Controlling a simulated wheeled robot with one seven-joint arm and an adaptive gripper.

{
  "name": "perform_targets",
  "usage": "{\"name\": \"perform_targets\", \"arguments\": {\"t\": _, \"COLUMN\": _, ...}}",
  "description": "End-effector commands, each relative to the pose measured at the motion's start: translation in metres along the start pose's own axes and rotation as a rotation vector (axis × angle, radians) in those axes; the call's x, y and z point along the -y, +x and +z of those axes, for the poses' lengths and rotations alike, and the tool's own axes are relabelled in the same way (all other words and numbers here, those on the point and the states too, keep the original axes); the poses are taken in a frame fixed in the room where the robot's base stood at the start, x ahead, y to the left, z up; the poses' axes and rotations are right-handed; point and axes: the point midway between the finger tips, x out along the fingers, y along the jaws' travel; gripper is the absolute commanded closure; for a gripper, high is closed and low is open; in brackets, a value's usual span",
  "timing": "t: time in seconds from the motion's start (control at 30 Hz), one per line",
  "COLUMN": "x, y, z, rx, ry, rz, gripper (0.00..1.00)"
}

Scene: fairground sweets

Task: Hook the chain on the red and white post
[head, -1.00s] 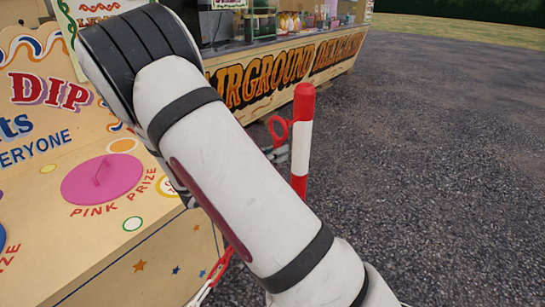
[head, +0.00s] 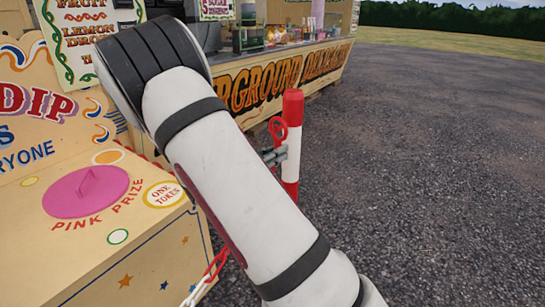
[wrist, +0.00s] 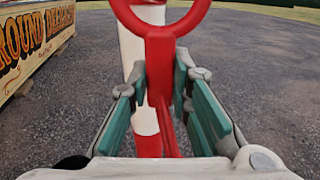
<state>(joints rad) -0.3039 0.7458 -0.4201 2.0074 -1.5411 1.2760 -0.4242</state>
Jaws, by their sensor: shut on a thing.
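The red and white post (head: 292,145) stands upright on the tarmac, right of my arm in the head view. Its white and red bands also show behind my gripper in the wrist view (wrist: 133,42). My gripper (wrist: 160,88) is shut on the stem of the chain's red end ring (wrist: 161,48), its teal pads on either side. The ring is raised above the fingers and overlaps the post in the wrist view; I cannot tell whether they touch. In the head view the ring (head: 278,128) is just left of the post, near its top. A red and white chain length (head: 217,263) hangs below my arm.
A long wooden stall (head: 270,85) with jars runs behind the post. Open tarmac (head: 430,180) lies to the right. My arm hides part of the chain.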

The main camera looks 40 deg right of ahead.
Motion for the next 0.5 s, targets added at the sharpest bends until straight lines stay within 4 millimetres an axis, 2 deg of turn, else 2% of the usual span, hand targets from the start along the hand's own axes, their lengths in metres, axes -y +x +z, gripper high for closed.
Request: {"name": "perform_targets", "arguments": {"t": 0.5, "x": -0.006, "y": 0.022, "z": -0.012, "rx": 0.001, "ry": 0.0, "rz": 0.0, "gripper": 1.0}}
